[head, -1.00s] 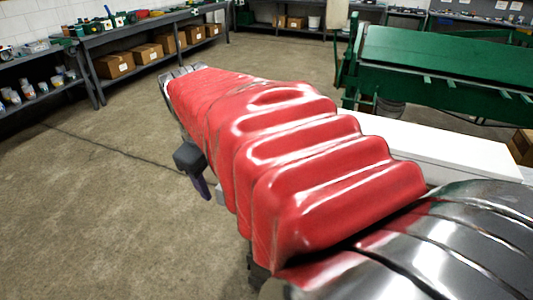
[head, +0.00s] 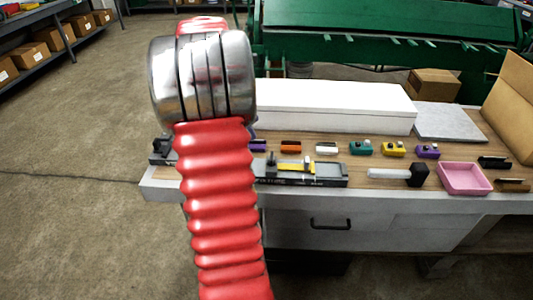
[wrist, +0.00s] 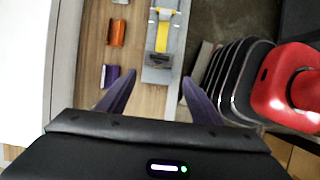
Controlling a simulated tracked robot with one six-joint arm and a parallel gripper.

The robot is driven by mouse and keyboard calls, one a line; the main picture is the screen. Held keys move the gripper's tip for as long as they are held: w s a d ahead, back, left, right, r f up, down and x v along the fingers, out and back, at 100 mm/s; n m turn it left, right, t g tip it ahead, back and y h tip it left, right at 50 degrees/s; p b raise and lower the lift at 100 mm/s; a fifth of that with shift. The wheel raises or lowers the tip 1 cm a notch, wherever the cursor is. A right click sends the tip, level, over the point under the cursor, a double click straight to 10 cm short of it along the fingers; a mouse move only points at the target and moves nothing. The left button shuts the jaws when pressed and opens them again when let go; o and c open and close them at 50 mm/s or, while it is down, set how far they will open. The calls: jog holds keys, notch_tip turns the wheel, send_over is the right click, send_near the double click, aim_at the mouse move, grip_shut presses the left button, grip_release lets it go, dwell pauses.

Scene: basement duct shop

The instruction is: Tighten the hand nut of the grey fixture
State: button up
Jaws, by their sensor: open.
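The grey fixture (head: 325,181) is a long low body near the front edge of the bench, with a yellow bar (head: 294,166) on it. My arm hides its left part in the head view. In the wrist view the fixture (wrist: 154,75) runs up from between my fingertips, with the yellow bar (wrist: 162,34) farther up. I cannot clearly make out the hand nut. My gripper (wrist: 158,77) is open, with two purple fingers apart and nothing held between them. In the head view my gripper is mostly or wholly hidden by my arm.
Small coloured blocks, including an orange one (head: 291,146), stand in a row behind the fixture. A black-headed mallet (head: 418,175), a pink tray (head: 464,179) and a white box (head: 335,106) are also on the bench. A green machine (head: 380,35) stands behind.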

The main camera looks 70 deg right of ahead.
aim_at(272, 159)
jog(key=shift+s+d+f, duration=0.1)
jog(key=shift+s+d, duration=0.1)
jog(key=shift+s, duration=0.05)
jog(key=x, duration=1.4)
jog(key=shift+s, duration=0.1)
jog(key=shift+c, duration=0.3)
jog(key=c, duration=0.9)
jog(key=shift+a, duration=0.2)
jog(key=shift+c, duration=0.5)
jog(key=shift+d, duration=0.1)
